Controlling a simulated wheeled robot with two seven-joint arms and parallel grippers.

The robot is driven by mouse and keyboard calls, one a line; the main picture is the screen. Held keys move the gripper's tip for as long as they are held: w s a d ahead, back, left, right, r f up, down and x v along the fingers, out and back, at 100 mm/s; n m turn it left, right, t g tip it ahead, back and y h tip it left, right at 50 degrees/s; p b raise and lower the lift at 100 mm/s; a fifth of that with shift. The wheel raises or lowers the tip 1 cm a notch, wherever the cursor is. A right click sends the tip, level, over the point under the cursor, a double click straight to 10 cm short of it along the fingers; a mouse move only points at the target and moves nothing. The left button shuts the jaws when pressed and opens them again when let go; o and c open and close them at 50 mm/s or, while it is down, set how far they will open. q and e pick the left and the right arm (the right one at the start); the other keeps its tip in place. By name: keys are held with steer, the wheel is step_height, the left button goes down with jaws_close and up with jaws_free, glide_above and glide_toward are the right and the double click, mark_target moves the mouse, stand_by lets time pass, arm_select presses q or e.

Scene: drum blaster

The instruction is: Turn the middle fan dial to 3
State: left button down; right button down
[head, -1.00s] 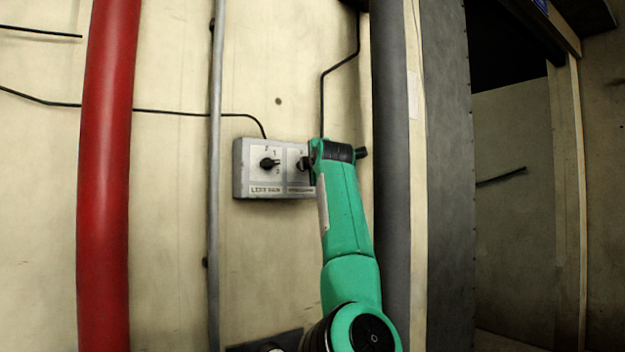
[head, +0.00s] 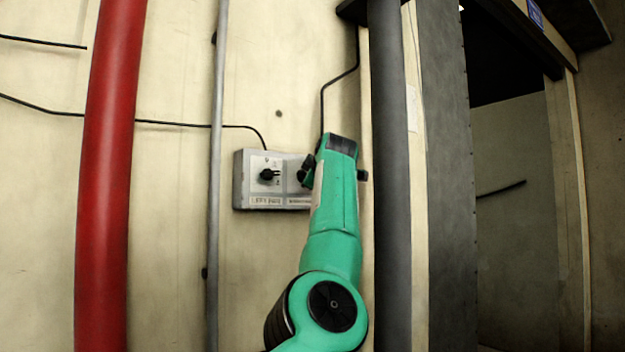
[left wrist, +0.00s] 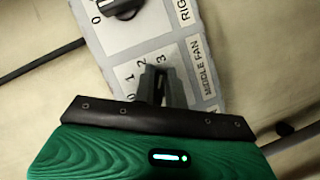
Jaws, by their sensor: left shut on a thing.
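A grey control box (head: 241,195) is fixed to the wall. Its left dial (head: 268,174) is black and uncovered in the head view. My left gripper (head: 307,172), on the green arm, is at the middle dial on this box. In the left wrist view the fingers (left wrist: 160,86) are shut on the middle fan dial, over a panel marked MIDDLE FAN (left wrist: 197,68). The numbers 0, 1, 2 and 3 curve around the fingers, with 2 and 3 just beyond the tips. The fingers hide most of the dial, so I cannot tell its exact setting. My right gripper is not in view.
The right fan dial (left wrist: 122,8) shows beyond the middle panel in the left wrist view. A thin grey pipe (head: 216,250) and a red pipe (head: 108,180) run left of the box. A dark grey pipe (head: 388,230) stands just right of my arm.

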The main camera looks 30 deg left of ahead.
arm_select(q)
steer(key=shift+f, duration=0.1)
stand_by(0.3)
steer(key=c, duration=1.4)
jaws_free()
steer(key=shift+c, duration=0.2)
steer(key=b+v, duration=0.7)
steer(key=v, duration=0.6)
steer(key=shift+s+d, duration=0.25)
steer(key=shift+d, duration=0.05)
